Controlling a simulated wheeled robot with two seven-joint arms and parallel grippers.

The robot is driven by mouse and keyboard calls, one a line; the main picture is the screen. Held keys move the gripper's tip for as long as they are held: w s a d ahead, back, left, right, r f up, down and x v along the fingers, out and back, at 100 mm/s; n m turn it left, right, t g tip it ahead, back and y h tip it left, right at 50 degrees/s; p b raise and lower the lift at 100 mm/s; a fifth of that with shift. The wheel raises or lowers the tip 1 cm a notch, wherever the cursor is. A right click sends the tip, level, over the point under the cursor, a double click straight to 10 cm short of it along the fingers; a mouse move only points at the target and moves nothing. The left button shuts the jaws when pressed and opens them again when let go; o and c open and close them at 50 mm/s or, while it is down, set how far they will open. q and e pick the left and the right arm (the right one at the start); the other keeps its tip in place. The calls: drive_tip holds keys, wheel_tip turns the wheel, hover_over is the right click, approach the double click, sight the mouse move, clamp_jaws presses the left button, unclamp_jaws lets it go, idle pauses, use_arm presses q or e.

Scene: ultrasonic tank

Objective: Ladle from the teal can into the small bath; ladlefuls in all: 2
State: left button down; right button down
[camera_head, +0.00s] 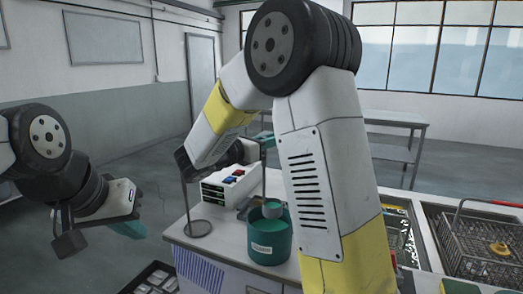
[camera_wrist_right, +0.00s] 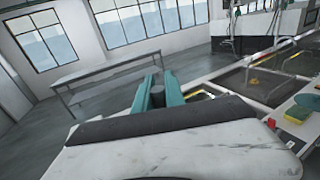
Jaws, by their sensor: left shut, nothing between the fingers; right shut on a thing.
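The teal can (camera_head: 270,243), with a pale label, stands on the white bench, left of my right arm. A grey ladle (camera_head: 274,210) has its bowl at the can's mouth and its thin handle rising upright. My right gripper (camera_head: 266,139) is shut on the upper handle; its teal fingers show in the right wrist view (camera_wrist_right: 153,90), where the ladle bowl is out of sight. Whether the bowl holds liquid is unclear. My left gripper (camera_head: 135,229) is shut and empty, left of the bench. I cannot pick out the small bath for certain; my right arm covers part of the bench.
A white box with displays (camera_head: 228,185) stands behind the can. A wire basket (camera_head: 485,248) sits in a tank at the right. A tray (camera_head: 152,279) of pale pieces is at the lower left.

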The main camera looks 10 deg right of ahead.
wheel_tip(320, 180, up, 5)
drive_tip(key=shift+f, duration=0.2)
idle(0.6)
